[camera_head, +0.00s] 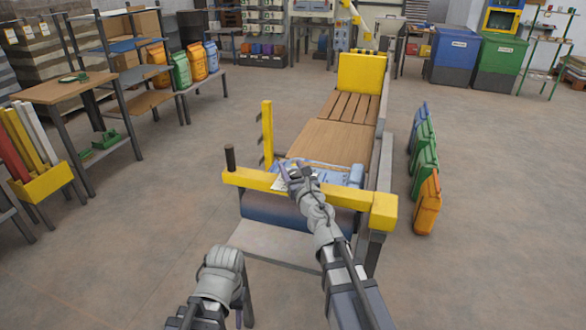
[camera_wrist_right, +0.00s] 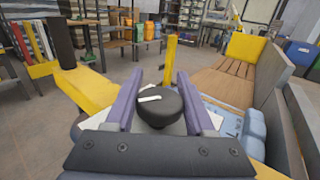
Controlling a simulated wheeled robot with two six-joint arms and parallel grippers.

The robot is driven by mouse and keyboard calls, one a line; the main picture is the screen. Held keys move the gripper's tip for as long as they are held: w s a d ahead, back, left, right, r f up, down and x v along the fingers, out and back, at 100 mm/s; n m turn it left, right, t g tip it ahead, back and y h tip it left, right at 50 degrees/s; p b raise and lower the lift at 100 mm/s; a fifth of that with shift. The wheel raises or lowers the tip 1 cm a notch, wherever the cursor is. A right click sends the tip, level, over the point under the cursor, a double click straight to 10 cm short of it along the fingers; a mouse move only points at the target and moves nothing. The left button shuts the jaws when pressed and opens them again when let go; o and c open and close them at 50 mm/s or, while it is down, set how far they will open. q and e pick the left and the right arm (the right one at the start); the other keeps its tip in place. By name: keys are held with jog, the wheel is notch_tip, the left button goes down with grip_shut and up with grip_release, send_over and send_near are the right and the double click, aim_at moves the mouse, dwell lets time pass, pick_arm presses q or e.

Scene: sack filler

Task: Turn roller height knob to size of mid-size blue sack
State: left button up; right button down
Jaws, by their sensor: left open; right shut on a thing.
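The roller height knob (camera_wrist_right: 166,107) is round and black with a white pointer mark, and sits on a white plate on the machine's yellow crossbar (camera_head: 250,180). In the wrist view its pointer lies roughly sideways. My right gripper (camera_head: 290,168) is shut on the knob, with one purple-grey finger on each side. It hides the knob in the head view. A blue sack (camera_head: 335,172) lies flat on the machine just behind the crossbar. My left gripper (camera_head: 224,262) is low in front of the machine, away from it, open; its fingertips are hard to see.
A dark upright handle (camera_head: 230,157) stands at the crossbar's left end. A yellow post (camera_head: 267,133) rises behind it. Blue, green and orange sacks (camera_head: 426,204) lean along the machine's right side. More sacks (camera_head: 181,70) stand on the left bench.

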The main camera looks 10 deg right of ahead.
jog(key=shift+y, duration=0.4)
jog(key=shift+c, duration=1.3)
grip_release()
jog(key=shift+s, duration=0.1)
